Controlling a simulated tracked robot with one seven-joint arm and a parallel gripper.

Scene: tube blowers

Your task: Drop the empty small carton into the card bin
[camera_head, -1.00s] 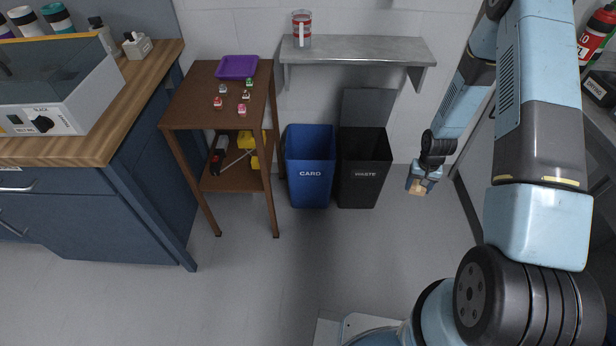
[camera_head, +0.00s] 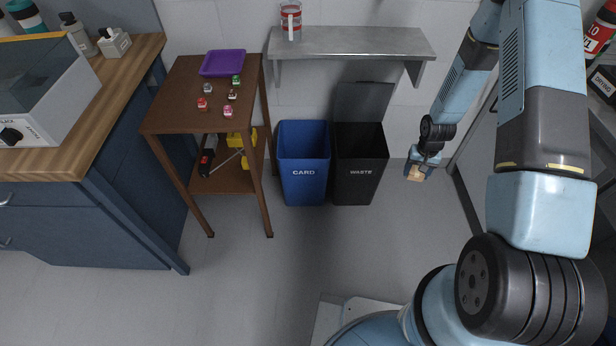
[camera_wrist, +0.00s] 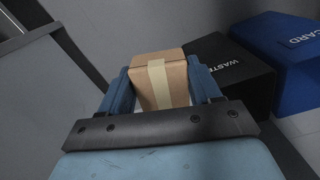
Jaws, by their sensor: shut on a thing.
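The small carton (camera_wrist: 160,80) is a brown box with a pale tape strip. My gripper (camera_wrist: 162,88) is shut on it, with one blue finger on each side. In the head view the carton (camera_head: 416,174) shows at the tip of my gripper (camera_head: 421,168), to the right of the black bin and apart from it. The blue card bin (camera_head: 304,185) stands on the floor, left of the black bin, with its top open. In the wrist view the card bin (camera_wrist: 292,62) is at the upper right. Whether the carton is empty cannot be seen.
The black waste bin (camera_head: 360,190), its lid raised, stands between my gripper and the card bin. A grey wall shelf (camera_head: 350,42) with a mug hangs above the bins. A brown table (camera_head: 185,95) stands to the left. The floor in front is clear.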

